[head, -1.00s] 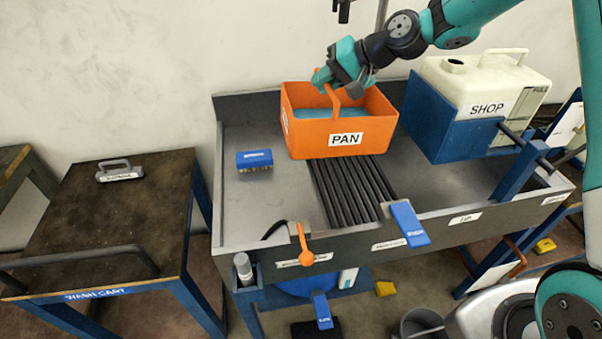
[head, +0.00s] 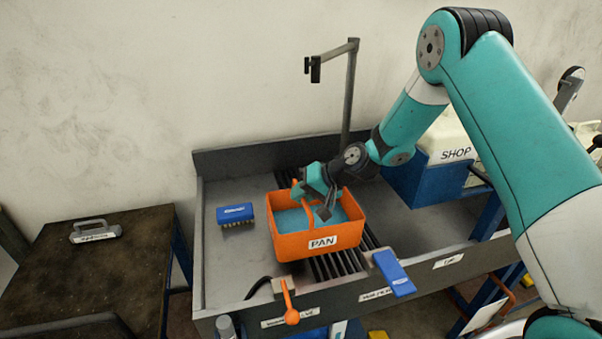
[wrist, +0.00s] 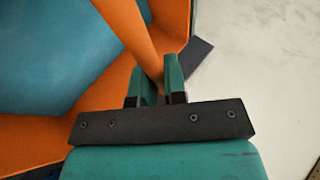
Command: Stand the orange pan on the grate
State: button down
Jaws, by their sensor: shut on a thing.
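The orange pan (head: 290,246), marked PAN and holding blue liquid, is upright over the dark slatted grate (head: 330,268) in the metal bench. The pan covers much of the grate, and I cannot tell whether its bottom touches the bars. My gripper (head: 310,190) is shut on the pan's orange handle, above the pan. In the wrist view the handle (wrist: 136,40) runs between the two fingers (wrist: 158,85), with the blue liquid (wrist: 50,50) to the left.
A blue brush (head: 235,213) lies on the bench left of the pan. An orange lever (head: 290,305) and a blue pedal-like handle (head: 393,273) are at the front edge. A post (head: 349,95) stands behind. A SHOP container (head: 450,135) is at right.

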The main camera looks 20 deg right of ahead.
jog(key=shift+f+p, duration=0.4)
jog(key=shift+f, duration=1.75)
jog(key=c, duration=1.2)
grip_release()
jog(key=shift+o, duration=0.2)
jog(key=b+v, duration=0.3)
jog(key=v, duration=0.8)
jog(key=s+a+r+n+g+h, duration=0.1)
jog(key=s+a+r+n+g, duration=0.2)
jog(key=s+r, duration=0.4)
jog(key=s+a+r+n+g+h, duration=0.1)
jog(key=s+a+r+n, duration=0.2)
jog(key=s+a+r, duration=0.4)
jog(key=s+d+r+n+g+h, duration=0.1)
jog(key=s+r+n+h, duration=0.1)
jog(key=s, duration=1.4)
jog(key=shift+d+r+n, duration=0.2)
jog(key=shift+r+n, duration=0.1)
jog(key=shift+n, duration=0.1)
